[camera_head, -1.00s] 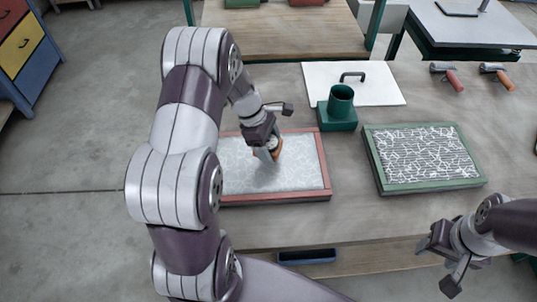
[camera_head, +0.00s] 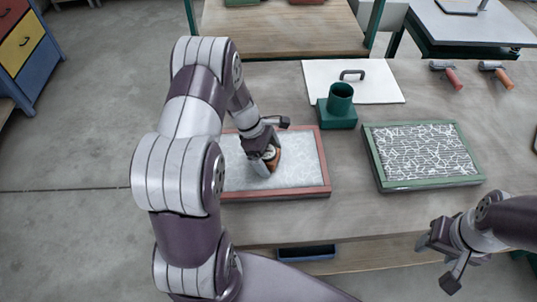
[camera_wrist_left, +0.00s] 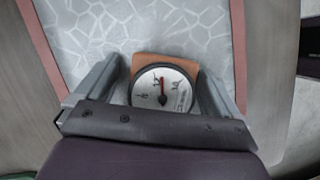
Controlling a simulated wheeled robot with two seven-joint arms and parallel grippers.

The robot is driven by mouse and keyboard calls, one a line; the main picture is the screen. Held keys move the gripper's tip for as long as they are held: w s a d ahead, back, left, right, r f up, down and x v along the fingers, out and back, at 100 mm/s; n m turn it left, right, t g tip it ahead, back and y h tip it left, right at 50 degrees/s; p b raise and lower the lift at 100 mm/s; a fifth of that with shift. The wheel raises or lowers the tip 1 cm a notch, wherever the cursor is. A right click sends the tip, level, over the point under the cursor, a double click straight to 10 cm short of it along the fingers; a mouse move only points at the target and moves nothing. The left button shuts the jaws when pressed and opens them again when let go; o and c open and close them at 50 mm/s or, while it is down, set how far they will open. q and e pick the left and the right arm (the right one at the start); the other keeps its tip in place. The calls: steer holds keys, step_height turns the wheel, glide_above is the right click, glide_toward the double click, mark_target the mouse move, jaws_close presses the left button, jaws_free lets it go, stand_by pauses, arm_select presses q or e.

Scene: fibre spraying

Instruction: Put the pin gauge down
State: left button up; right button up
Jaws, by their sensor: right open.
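The pin gauge (camera_wrist_left: 163,85) has a round white dial with a red needle and an orange-brown body. It sits between the two fingers of my left gripper (camera_wrist_left: 163,72), which is shut on it. In the head view the pin gauge (camera_head: 274,160) is partly hidden by my left gripper (camera_head: 263,166), low over the pale, web-patterned panel (camera_head: 300,170) in a red frame (camera_head: 328,192). I cannot tell whether the gauge touches the panel. My right gripper (camera_head: 437,263) is open and empty at the lower right, off the table's front edge.
A green-framed panel (camera_head: 425,151) with coarser white fibres lies to the right. A green cup on a block (camera_head: 340,106) and a white board with a dark handle (camera_head: 375,85) stand behind. Two rollers (camera_head: 447,77) (camera_head: 497,78) lie at the back right. Bare table lies between the frames.

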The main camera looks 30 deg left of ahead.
arm_select(q)
steer(key=shift+r, duration=0.1)
steer(key=shift+a+r, duration=0.1)
steer(key=shift+r, duration=0.25)
steer(key=b+v, duration=0.1)
steer(key=v, duration=0.7)
steer(key=shift+a+r, duration=0.1)
steer(key=shift+r, duration=0.05)
steer(key=s+d+r+m+y, duration=0.4)
steer(key=s+d+m, duration=0.6)
steer(key=m, duration=1)
steer(key=shift+s+d+r+t+p, duration=0.25)
steer(key=shift+s+r+t+p, duration=0.2)
steer(key=shift+s, duration=0.75)
steer(key=shift+s+d, duration=0.1)
